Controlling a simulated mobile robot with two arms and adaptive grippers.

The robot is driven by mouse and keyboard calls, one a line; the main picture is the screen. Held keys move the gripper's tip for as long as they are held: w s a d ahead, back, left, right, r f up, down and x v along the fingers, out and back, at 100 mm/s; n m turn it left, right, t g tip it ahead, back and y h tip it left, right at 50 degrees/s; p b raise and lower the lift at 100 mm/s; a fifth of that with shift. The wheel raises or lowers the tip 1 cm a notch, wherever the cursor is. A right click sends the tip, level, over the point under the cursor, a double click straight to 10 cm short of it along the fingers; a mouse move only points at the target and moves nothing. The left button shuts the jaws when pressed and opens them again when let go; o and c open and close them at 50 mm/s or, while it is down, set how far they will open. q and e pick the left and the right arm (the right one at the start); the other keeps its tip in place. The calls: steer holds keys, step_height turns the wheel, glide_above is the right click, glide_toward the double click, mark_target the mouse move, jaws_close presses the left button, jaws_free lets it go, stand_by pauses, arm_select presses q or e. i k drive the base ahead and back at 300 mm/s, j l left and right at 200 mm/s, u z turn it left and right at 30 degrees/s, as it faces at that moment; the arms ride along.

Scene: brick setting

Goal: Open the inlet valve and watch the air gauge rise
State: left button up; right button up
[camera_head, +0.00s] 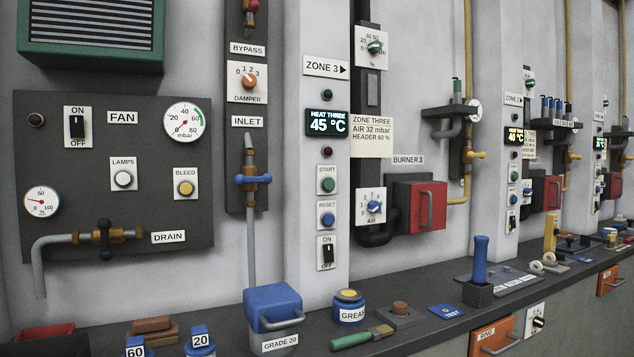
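The inlet valve (251,180) sits under the INLET label on a narrow dark panel. It has a blue handle on a brass body, in line with a vertical grey pipe. The handle lies level, crosswise to the pipe. A round white mbar gauge (183,122) with a green arc is on the dark FAN panel to its left. Its red needle points to the lower left, near the 0 end. A note reading "ZONE THREE, AIR 32 mbar, HEADER 60 %" (371,137) hangs to the right. Neither of my grippers shows in this view.
A blue GRADE 20 container (273,317) stands on the dark counter (410,332) below the valve. A GREASE tin (349,307) and a green-handled brush (361,337) lie to its right. The drain valve (105,238) is left, the damper knob (249,80) above.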

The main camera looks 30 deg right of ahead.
mark_target(267, 178)
steer(key=i+l+z, duration=0.15)
steer(key=i+z, duration=0.15)
steer(key=i, duration=0.25)
steer(key=i+z, duration=0.3)
steer(key=i, duration=0.25)
steer(key=k+l+z, duration=0.1)
steer(key=k, duration=0.25)
steer(key=l, duration=0.1)
